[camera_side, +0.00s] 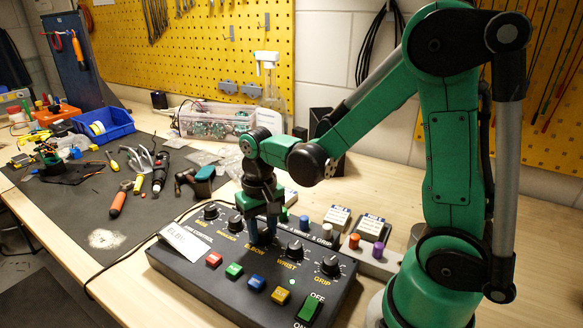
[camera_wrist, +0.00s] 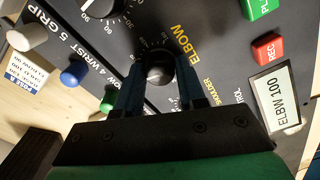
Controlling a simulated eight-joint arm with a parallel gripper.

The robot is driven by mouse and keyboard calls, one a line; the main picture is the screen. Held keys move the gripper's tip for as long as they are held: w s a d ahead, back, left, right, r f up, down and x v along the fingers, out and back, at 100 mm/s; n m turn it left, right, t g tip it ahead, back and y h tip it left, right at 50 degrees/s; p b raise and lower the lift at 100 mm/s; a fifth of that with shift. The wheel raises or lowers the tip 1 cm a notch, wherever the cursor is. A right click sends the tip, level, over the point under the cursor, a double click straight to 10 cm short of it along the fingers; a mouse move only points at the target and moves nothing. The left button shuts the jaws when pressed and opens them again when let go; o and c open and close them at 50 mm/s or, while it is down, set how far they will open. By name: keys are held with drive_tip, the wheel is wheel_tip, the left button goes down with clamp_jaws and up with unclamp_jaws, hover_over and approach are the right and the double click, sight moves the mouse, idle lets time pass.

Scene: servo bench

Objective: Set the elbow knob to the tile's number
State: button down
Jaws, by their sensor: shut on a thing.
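The elbow knob (camera_wrist: 157,68) is a dark round knob on the black control box (camera_side: 170,262), above the yellow ELBOW label in the side view. My gripper (camera_side: 262,232) points down over it and hides most of it there. In the wrist view my gripper (camera_wrist: 158,82) has one dark finger on each side of the knob and is shut on it. The knob's pointer cannot be made out, and the fingers cover part of its scale. The white tile (camera_wrist: 278,95) reads ELBW 100; in the side view it lies at the box's left end (camera_side: 184,243).
The shoulder knob (camera_side: 236,225) and wrist knob (camera_side: 294,249) flank the gripper closely. Red (camera_side: 214,258), green, blue and yellow buttons and a green switch (camera_side: 311,308) line the front. Coloured pegs (camera_side: 354,241) stand behind the box. Loose tools (camera_side: 121,198) lie on the dark mat.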

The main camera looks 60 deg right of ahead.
sight(263, 231)
idle(0.3)
drive_tip(key=c, duration=0.5)
unclamp_jaws()
drive_tip(key=shift+r, duration=2.85)
drive_tip(key=a+r+n+t, duration=0.1)
drive_tip(key=t, duration=0.1)
drive_tip(key=s+a+r+n+t, duration=0.1)
drive_tip(key=n+t, duration=0.1)
drive_tip(key=s+a+r+n+t, duration=0.1)
drive_tip(key=t, duration=0.2)
drive_tip(key=shift+s+a+r+n, duration=0.15)
drive_tip(key=shift+s+a+n, duration=0.05)
drive_tip(key=shift+n, duration=0.2)
